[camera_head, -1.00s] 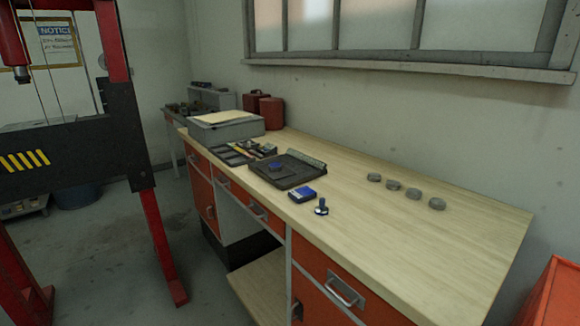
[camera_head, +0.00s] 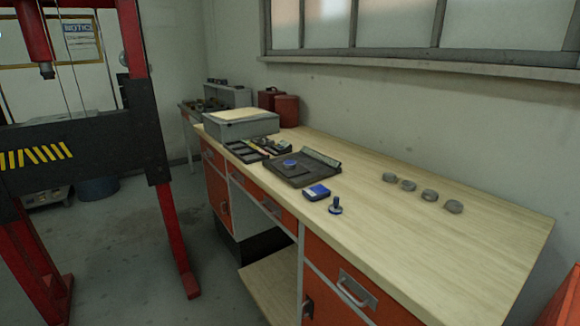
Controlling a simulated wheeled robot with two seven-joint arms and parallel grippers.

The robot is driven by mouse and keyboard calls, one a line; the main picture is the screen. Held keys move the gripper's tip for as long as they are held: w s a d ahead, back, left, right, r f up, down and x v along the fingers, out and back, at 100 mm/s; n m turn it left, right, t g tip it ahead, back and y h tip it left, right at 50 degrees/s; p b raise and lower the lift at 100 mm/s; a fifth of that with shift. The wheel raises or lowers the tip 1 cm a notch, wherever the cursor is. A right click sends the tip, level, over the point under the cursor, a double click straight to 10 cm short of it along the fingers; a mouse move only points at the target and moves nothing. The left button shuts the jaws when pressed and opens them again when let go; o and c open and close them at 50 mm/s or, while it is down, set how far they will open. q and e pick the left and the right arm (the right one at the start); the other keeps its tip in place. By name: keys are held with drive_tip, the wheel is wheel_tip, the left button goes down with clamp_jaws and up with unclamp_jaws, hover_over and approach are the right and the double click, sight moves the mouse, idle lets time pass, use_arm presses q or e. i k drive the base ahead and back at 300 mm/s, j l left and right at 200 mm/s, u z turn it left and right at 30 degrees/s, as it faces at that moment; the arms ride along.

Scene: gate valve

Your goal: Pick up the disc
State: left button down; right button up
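A dark tray (camera_head: 290,177) holds a small blue-topped piece (camera_head: 290,163), which may be round. Neither of my grippers is in view. I cannot tell which disc is meant.
A blue box (camera_head: 316,192) and a small knobbed part (camera_head: 336,206) stand near the bench's front edge. A grey case (camera_head: 240,124) and red canisters (camera_head: 286,110) are at the back. A red-and-black press frame (camera_head: 160,130) stands left.

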sight(288, 164)
drive_tip(key=i+j+z, duration=0.3)
drive_tip(key=i+j, duration=0.2)
drive_tip(key=i+j+z, duration=0.25)
drive_tip(key=i+j, duration=0.15)
drive_tip(key=j, duration=0.25)
drive_tip(key=i+j+z, duration=0.15)
drive_tip(key=j, duration=0.2)
drive_tip(key=i+j+z, duration=0.3)
drive_tip(key=j, duration=0.45)
drive_tip(key=i+j+z, duration=0.15)
drive_tip(key=j, duration=0.25)
drive_tip(key=i, duration=0.1)
